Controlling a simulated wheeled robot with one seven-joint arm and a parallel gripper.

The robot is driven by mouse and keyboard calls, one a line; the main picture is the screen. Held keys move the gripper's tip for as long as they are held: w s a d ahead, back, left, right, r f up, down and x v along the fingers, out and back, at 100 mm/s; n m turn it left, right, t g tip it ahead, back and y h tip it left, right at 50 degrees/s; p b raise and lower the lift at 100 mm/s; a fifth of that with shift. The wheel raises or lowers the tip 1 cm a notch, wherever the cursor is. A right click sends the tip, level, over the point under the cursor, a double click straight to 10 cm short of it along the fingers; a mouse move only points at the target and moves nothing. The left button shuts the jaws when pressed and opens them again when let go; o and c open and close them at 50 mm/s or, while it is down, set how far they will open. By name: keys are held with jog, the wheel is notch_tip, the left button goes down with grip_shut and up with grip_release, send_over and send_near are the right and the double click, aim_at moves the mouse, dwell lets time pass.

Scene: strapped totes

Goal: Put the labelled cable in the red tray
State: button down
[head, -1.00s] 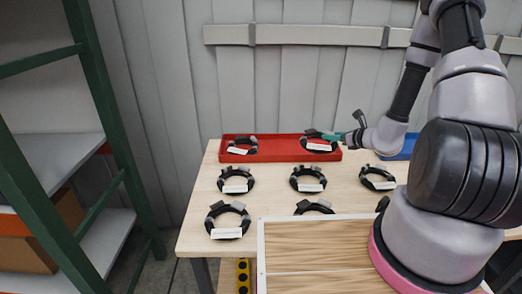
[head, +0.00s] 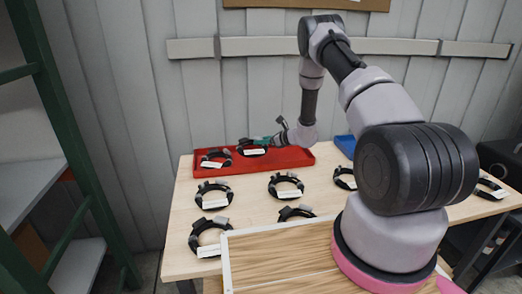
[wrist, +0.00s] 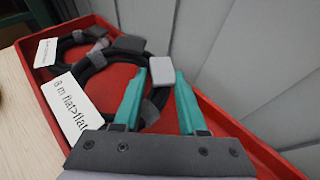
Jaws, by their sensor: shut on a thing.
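The red tray (head: 292,159) lies at the back left of the table; its red wall also shows in the wrist view (wrist: 222,120). My gripper (head: 270,142) is over the tray with its teal fingers pointing in. In the wrist view the fingers (wrist: 161,80) are either side of a light grey block (wrist: 161,71) on a black coiled cable (wrist: 92,72), shut on it. This cable's white label (wrist: 78,108) reads "8 m flat>flat". The cable is in the tray, also seen in the head view (head: 252,151). A second labelled cable (head: 214,160) lies beside it in the tray.
Several more labelled coils, such as one at the centre (head: 286,186) and one at front left (head: 206,236), lie on the wooden table (head: 245,200). A wood-topped box (head: 285,262) is in front. A blue tray (head: 345,146) is partly hidden by my arm. A plank wall is close behind.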

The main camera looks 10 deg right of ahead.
jog(key=shift+f, duration=1.8)
jog(key=shift+f, duration=0.35)
jog(key=shift+c, duration=2.3)
grip_release()
